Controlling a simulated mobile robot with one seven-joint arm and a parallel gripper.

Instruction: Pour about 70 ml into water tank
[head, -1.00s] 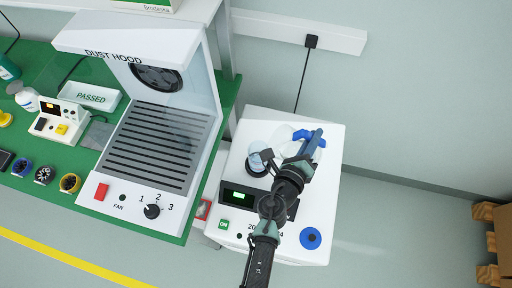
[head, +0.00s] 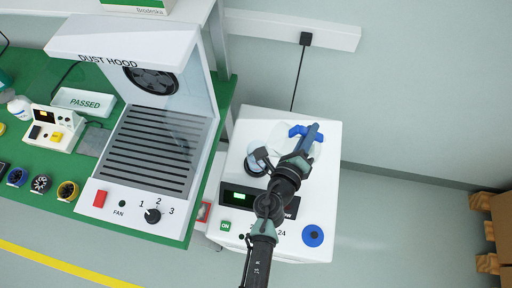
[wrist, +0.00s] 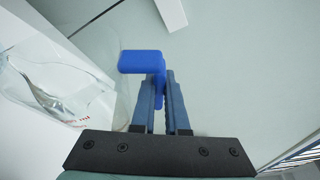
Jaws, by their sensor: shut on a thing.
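My gripper (head: 308,141) is shut on the blue handle (head: 297,131) of a clear jug (head: 281,136), above the back of the white machine. In the wrist view my fingers (wrist: 160,105) pinch the blue handle (wrist: 140,62). The clear jug wall (wrist: 105,45) is faint to the left there, and a curved water-like surface (wrist: 62,88) shows through it. A round, pale opening or cup (head: 257,159), possibly the water tank's, is on the machine's top left of my wrist. My arm partly hides it. I cannot tell the water level or whether any is flowing.
The white machine (head: 325,185) has a dark display, a green ON button (head: 225,225) and a blue knob (head: 313,236). The dust hood (head: 150,130) stands close on the left. A cable (head: 299,80) hangs on the wall behind. Clear floor lies to the right, before wooden pallets (head: 488,235).

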